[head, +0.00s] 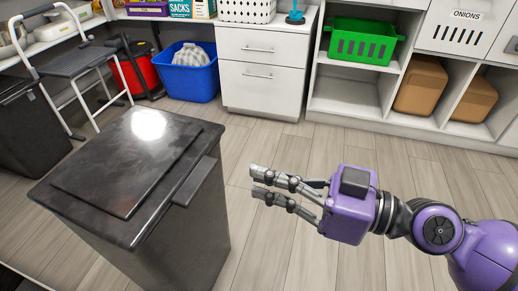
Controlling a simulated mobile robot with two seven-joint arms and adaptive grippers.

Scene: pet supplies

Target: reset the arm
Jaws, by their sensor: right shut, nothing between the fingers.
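My right arm comes in from the lower right in the head view. Its purple right gripper (257,182) points left, with its two fingers close together and nothing between them. It hangs over the wooden floor, to the right of a dark lidded bin (125,165) and apart from it in the picture. My left gripper is not in this view.
A step stool (75,62) stands at the upper left near a black bin (30,128). A blue bin (192,82) holds a pale bag. White drawers (262,85) and shelves with a green basket (360,42) line the back. Floor between is clear.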

